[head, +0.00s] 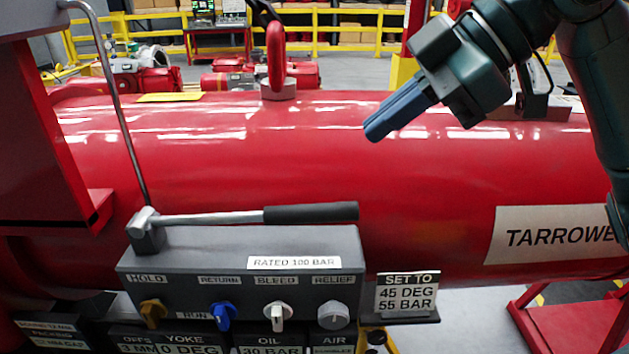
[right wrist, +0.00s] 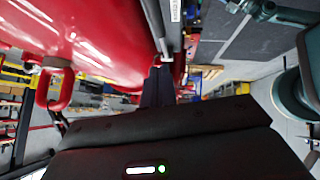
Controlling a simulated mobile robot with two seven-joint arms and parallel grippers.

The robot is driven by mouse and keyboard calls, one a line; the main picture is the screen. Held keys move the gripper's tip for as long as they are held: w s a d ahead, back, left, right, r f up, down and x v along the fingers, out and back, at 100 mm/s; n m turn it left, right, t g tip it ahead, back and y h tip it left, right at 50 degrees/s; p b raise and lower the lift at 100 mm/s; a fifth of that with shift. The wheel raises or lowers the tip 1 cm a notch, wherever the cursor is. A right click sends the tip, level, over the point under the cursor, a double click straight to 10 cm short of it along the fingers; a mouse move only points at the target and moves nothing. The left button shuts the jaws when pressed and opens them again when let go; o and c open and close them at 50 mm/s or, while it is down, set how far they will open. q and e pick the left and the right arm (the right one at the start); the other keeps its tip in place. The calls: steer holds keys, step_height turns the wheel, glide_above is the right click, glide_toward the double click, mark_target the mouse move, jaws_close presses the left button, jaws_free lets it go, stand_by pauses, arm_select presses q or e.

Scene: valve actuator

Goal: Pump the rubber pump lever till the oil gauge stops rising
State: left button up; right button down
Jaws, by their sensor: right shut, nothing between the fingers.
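The pump lever (head: 240,216) is a metal bar with a black rubber grip (head: 310,213) at its right end. It lies about level above the grey pump box (head: 240,247), pivoting at the block on the left. The panel below carries an oil label that reads 30 BAR (head: 273,350). My right gripper (head: 374,132) is shut and empty, above and right of the rubber grip, in front of the red cylinder and apart from the lever. In the right wrist view its dark fingers (right wrist: 158,88) are together. My left gripper is not in view.
The large red cylinder (head: 300,150) fills the middle, with a red lifting ring (head: 276,60) on top. Knobs line the box front: yellow (head: 153,311), blue (head: 222,314), white (head: 277,314) and grey (head: 334,314). A sign (head: 406,292) reads SET TO 45 DEG 55 BAR. A metal pipe (head: 120,110) rises left.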

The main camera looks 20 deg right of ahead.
glide_above(323, 210)
steer(key=s, duration=0.1)
step_height(323, 210, down, 8)
steer(key=r, duration=0.1)
steer(key=f, duration=0.2)
steer(key=f+b, duration=0.1)
steer(key=shift+w, duration=0.25)
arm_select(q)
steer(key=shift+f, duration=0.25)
arm_select(e)
steer(key=shift+w+d+f, duration=0.1)
steer(key=shift+f, duration=0.4)
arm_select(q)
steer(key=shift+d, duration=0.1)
